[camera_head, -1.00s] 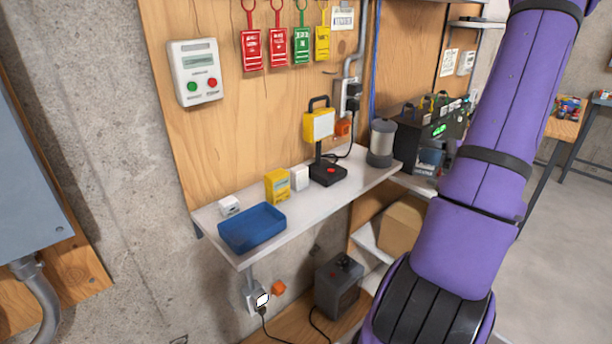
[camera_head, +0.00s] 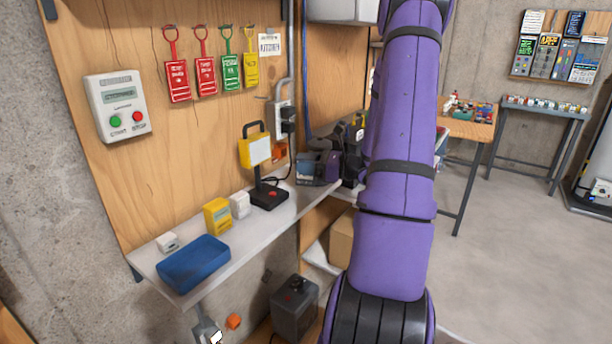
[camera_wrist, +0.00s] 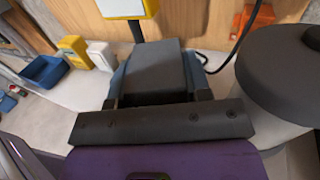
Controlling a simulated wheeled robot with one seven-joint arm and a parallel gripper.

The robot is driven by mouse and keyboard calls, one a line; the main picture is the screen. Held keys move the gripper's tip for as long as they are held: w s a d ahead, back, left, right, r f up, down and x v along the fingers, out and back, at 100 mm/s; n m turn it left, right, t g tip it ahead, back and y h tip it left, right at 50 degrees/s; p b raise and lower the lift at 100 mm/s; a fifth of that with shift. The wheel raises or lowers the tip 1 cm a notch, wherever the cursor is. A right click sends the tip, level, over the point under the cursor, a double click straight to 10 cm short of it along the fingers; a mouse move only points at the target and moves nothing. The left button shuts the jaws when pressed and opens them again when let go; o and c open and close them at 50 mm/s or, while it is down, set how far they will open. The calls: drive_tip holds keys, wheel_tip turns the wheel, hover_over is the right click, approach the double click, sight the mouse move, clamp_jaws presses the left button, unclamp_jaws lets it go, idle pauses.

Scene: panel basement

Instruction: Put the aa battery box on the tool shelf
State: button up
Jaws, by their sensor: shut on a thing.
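My gripper (camera_head: 335,165) is at the right end of the pale wall shelf (camera_head: 268,222), which I take for the tool shelf. It is shut on a small box (camera_head: 308,172) with blue sides and a pale label too small to read; I take this for the AA battery box. In the wrist view the blue sides of the box (camera_wrist: 117,82) show beyond my dark gripper parts, which hide most of it. Whether the box touches the shelf I cannot tell. A grey canister (camera_wrist: 265,75) stands close at the right in the wrist view.
On the shelf are a blue tray (camera_head: 195,264), a yellow box (camera_head: 217,217), a white box (camera_head: 239,205), a small white block (camera_head: 168,242) and a yellow lamp on a black base (camera_head: 268,196). Free surface shows in front of the lamp. A workbench (camera_head: 470,130) stands behind right.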

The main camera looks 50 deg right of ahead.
drive_tip(key=shift+w+f, duration=0.15)
drive_tip(key=shift+f, duration=1.65)
drive_tip(key=shift+a+f, duration=0.1)
drive_tip(key=shift+f, duration=0.05)
drive_tip(key=o, duration=1)
drive_tip(key=shift+o, duration=0.2)
drive_tip(key=v, duration=1.2)
